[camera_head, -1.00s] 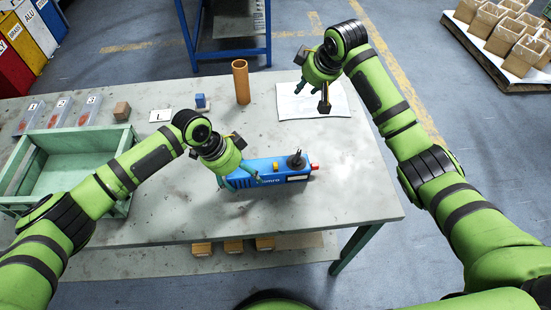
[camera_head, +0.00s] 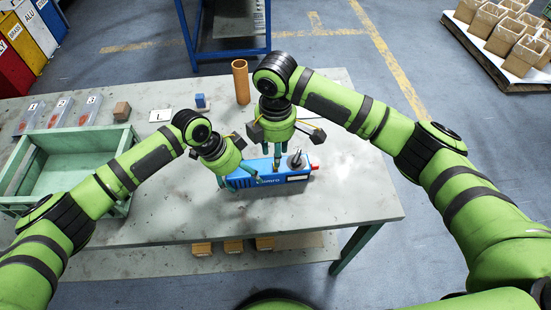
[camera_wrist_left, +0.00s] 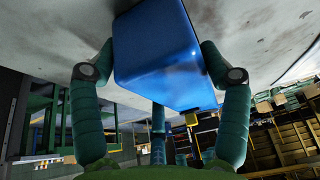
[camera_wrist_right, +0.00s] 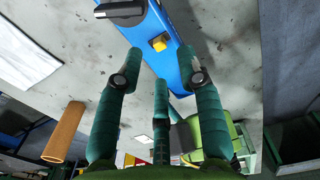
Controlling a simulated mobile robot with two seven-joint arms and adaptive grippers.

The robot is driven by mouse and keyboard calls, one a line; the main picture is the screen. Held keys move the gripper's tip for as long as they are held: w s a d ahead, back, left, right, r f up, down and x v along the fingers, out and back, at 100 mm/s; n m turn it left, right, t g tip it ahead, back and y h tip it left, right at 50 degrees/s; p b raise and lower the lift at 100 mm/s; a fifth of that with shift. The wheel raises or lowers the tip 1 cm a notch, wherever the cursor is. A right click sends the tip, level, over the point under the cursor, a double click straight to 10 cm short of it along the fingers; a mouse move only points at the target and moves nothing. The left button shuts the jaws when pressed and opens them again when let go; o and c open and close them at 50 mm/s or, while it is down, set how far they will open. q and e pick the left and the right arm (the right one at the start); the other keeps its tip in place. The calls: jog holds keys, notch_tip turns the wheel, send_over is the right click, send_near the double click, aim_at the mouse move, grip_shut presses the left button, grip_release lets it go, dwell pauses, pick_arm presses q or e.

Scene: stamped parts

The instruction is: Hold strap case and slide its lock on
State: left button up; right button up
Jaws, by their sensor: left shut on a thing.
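The blue strap case (camera_head: 275,182) lies on the grey table, long side running left to right. Its top carries a dark knob (camera_head: 297,160) and its right end a red tip (camera_head: 315,167). My left gripper (camera_head: 236,182) is shut on the case's left end; in the left wrist view its fingers flank the blue body (camera_wrist_left: 160,55). My right gripper (camera_head: 275,158) points down just above the case's middle. In the right wrist view its fingers (camera_wrist_right: 155,75) are apart and empty, with the small yellow lock (camera_wrist_right: 159,42) on the case beyond them. The lock is mostly hidden in the head view.
A green tray (camera_head: 75,165) stands at the left of the table. An orange tube (camera_head: 241,82), a small blue block (camera_head: 200,101), a brown block (camera_head: 122,110) and a white card (camera_head: 160,115) stand or lie toward the back. The table's right part is clear.

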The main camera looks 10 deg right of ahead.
jog(key=shift+f, duration=2.3)
jog(key=shift+c, duration=0.4)
